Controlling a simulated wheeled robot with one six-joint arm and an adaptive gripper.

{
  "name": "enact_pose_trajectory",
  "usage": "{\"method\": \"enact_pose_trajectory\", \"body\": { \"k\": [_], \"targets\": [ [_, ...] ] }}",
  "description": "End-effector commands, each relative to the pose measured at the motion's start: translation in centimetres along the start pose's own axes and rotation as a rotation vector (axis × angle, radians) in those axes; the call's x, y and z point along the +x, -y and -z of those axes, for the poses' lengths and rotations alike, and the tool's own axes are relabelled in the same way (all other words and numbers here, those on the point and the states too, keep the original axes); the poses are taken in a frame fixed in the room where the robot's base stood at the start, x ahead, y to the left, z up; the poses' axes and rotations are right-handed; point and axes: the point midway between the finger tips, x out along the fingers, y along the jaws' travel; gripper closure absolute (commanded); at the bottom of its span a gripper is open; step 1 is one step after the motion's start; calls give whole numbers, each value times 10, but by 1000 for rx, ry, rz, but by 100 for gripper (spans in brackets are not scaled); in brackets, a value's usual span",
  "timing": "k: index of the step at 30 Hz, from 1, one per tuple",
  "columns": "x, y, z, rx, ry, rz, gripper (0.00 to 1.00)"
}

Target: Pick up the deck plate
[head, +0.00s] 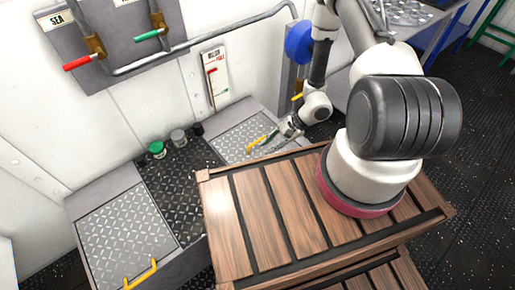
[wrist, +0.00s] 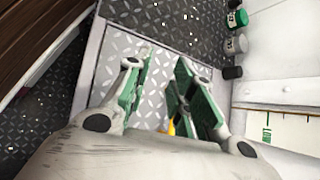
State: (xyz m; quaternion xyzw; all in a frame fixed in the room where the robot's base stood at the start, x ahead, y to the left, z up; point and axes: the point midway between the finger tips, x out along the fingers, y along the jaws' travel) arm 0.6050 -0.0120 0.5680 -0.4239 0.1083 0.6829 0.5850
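Two silver diamond-pattern deck plates with yellow handles show in the head view. One deck plate (head: 122,232) is at the lower left, with its yellow handle (head: 141,275) at the front edge. The other deck plate (head: 240,139) is at the back, beside the wooden platform, with its handle (head: 254,144) near my gripper (head: 287,130). In the wrist view, this plate (wrist: 118,48) lies flat beyond my gripper (wrist: 165,66). The green-padded fingers are apart. A bit of yellow handle (wrist: 171,127) shows between them, mostly hidden; I cannot tell whether they touch it.
A dark deck strip between the plates bears a green-capped item (head: 157,149), a grey one (head: 178,138) and a black one (head: 197,129). A slatted wooden platform (head: 265,215) stands in front. The wall holds pipes and red- and green-handled valves (head: 150,35).

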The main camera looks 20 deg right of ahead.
Motion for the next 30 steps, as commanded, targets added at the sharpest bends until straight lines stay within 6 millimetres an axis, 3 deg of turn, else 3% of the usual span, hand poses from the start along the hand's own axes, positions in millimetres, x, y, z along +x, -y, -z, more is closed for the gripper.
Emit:
{"method": "enact_pose_trajectory", "body": {
  "k": [1, 3, 6, 9, 16, 30],
  "targets": [
    [18, -2, 16, 18, -38, 26, 76],
    [32, 8, 40, 16, -110, 68, 76],
    [34, 38, 72, -22, -221, 126, 76],
    [32, 56, 92, -70, -306, 149, 76],
    [40, 56, 98, -178, -333, 124, 76],
    [97, 70, 124, -179, -331, 124, 76]
  ]
}}
